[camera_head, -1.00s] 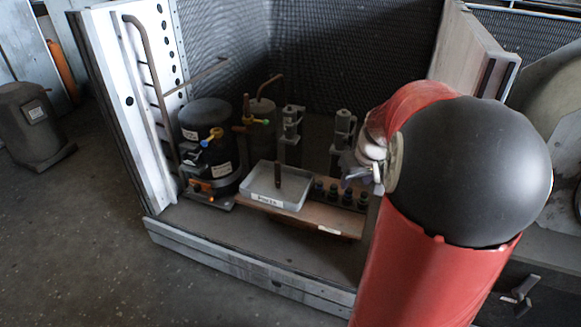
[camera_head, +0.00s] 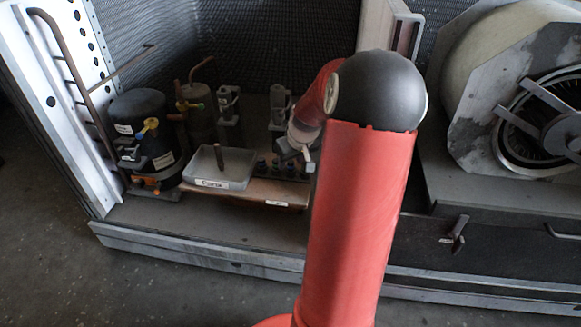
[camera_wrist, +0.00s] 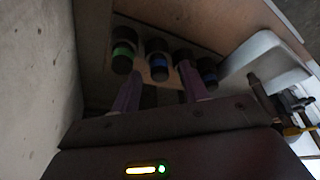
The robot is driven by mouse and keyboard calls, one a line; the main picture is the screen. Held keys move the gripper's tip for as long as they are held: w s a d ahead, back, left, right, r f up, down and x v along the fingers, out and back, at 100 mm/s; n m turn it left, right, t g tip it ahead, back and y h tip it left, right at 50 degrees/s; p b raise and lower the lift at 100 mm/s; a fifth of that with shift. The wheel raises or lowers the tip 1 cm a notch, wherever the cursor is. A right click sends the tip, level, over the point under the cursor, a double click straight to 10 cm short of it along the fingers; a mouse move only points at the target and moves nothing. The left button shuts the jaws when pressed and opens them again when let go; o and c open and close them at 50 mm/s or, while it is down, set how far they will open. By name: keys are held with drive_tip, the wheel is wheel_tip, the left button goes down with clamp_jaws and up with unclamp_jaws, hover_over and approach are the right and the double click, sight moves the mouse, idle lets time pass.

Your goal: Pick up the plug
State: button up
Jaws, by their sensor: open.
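Several dark cylindrical plugs stand in a row on the wooden board; in the wrist view I see one with a green band (camera_wrist: 123,58), one with a blue band (camera_wrist: 159,66) and others beside them. I cannot tell which one the task means. In the head view the row of plugs (camera_head: 276,167) is small and partly hidden by my arm. My gripper (camera_wrist: 160,90) is open and empty, its two fingers apart and pointing toward the row.
A grey labelled tray (camera_head: 237,184) with an upright rod sits on the board (camera_head: 262,199), left of the plugs. A black compressor (camera_head: 143,130) and pipes stand further left. A panel wall (camera_head: 388,30) rises at right, near my arm.

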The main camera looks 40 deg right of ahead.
clamp_jaws()
drive_tip(key=shift+r, duration=0.1)
